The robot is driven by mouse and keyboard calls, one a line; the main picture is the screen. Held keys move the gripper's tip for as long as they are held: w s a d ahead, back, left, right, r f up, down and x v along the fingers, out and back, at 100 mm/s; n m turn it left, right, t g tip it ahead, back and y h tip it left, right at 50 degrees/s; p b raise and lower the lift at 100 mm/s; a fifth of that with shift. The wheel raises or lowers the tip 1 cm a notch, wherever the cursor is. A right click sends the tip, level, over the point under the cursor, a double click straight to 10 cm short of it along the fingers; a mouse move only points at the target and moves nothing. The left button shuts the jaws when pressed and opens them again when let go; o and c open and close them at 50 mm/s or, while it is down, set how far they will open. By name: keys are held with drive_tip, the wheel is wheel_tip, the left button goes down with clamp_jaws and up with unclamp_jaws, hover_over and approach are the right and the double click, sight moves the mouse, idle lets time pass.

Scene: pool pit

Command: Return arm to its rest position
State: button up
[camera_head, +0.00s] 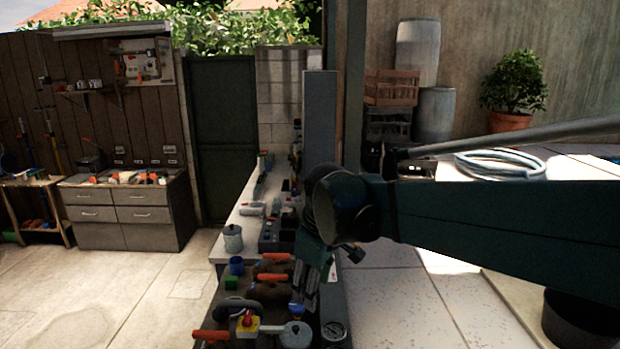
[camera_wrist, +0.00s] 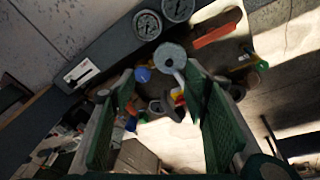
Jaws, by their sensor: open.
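My arm reaches in from the right in the head view. My gripper (camera_head: 304,292) points down over the near end of the cluttered workbench (camera_head: 226,215). In the wrist view my gripper (camera_wrist: 160,92) shows two green-padded fingers spread apart, with no object held between them. Beyond the fingers are a grey round-headed part (camera_wrist: 171,57) and a blue knob (camera_wrist: 142,75). Whether the fingertips touch anything on the bench cannot be told.
The bench carries orange-handled tools (camera_head: 272,277), a red-and-yellow switch (camera_head: 247,322), a pressure gauge (camera_head: 334,331) and a grey canister (camera_head: 233,239). A drawer cabinet (camera_head: 129,213) stands at the left. A coiled hose (camera_head: 500,165) lies at the right. Paved floor left of the bench is clear.

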drive_tip(key=s+d+f+m+t+b, duration=0.1)
drive_tip(key=s+d+f+m, duration=0.3)
drive_tip(key=s+d, duration=0.5)
drive_tip(key=s+d+f+m+t+b, duration=0.1)
drive_tip(key=s+d+f+m+t, duration=0.2)
drive_tip(key=s+d+m, duration=0.4)
drive_tip(key=s+d, duration=0.3)
drive_tip(key=d, duration=0.2)
drive_tip(key=shift+f+t+h, duration=0.4)
drive_tip(key=shift+c, duration=0.7)
